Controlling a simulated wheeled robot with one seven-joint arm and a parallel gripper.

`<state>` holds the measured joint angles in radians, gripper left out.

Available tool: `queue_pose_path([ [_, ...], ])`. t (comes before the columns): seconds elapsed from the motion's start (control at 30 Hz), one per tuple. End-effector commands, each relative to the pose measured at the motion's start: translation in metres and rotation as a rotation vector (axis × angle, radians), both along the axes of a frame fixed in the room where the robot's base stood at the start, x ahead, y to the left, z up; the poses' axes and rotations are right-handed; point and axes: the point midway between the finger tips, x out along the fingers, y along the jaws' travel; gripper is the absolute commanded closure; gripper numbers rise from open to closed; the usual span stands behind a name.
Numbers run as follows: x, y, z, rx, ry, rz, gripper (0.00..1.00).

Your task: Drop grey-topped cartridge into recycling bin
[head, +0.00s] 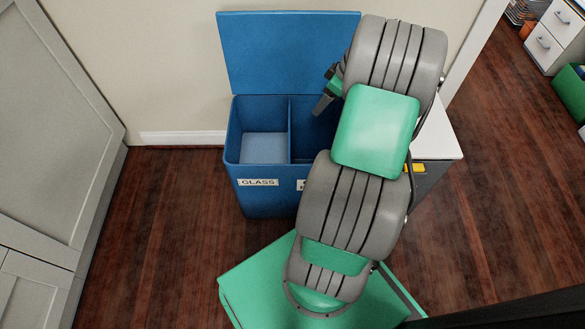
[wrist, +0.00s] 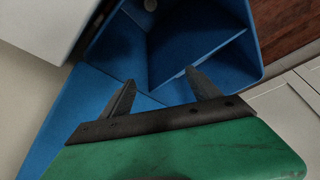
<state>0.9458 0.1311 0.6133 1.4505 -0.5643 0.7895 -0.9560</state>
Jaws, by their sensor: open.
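The blue recycling bin (head: 264,150) stands with its lid (head: 290,50) raised. A divider splits it into two compartments; the left one is labelled GLASS and looks empty, while the right one is largely hidden by my arm. My gripper (head: 322,104) is over the right compartment. In the wrist view my gripper (wrist: 160,76) is open, with nothing between its fingers and the blue bin (wrist: 75,100) below. No cartridge is clearly seen elsewhere.
A white-topped cabinet (head: 440,140) stands against the bin's right side, partly behind my arm. A grey panelled cupboard (head: 45,130) is at the left. The wall is behind the bin. Wooden floor (head: 160,220) is clear between the cupboard and the bin.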

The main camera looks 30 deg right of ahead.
Motion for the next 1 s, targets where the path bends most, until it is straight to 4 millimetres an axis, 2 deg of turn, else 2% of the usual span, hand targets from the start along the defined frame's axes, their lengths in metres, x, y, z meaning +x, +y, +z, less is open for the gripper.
queue_pose_path([
  [0.17, -0.003, -0.002, 0.01, 0.0, 0.0, -0.001, 0.29],
  [0.5, -0.024, -0.012, 0.069, -0.001, -0.001, -0.003, 0.29],
  [0.9, -0.026, -0.013, 0.073, 0.0, 0.0, 0.0, 0.29],
  [0.97, -0.023, -0.008, 0.081, -0.002, 0.002, -0.001, 0.29],
  [1.0, -0.02, -0.001, 0.093, -0.002, 0.007, -0.004, 0.29],
])
